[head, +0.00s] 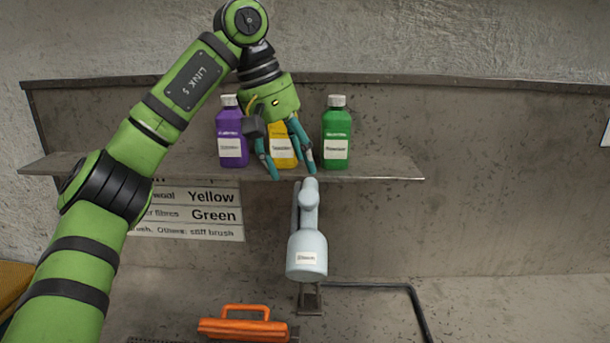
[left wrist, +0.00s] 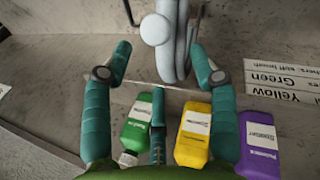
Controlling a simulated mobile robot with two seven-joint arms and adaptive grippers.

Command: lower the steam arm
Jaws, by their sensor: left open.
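The steam arm (head: 307,245) is a pale blue-grey piece with a small white label. In the head view it stands below the shelf edge, its narrow upper end raised, above a dark metal bracket (head: 310,299). My left gripper (head: 291,172) is open and empty, pointing down just above and left of the steam arm's top, in front of the shelf. In the left wrist view, the steam arm (left wrist: 166,45) lies beyond and between the spread fingertips of my left gripper (left wrist: 160,60). I cannot tell whether they touch it. My right gripper is not in view.
Purple (head: 232,135), yellow (head: 283,152) and green (head: 336,135) bottles stand on the shelf (head: 390,172) close behind my left gripper. A sign (head: 200,215) hangs below. An orange-handled brush (head: 245,325) lies below left.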

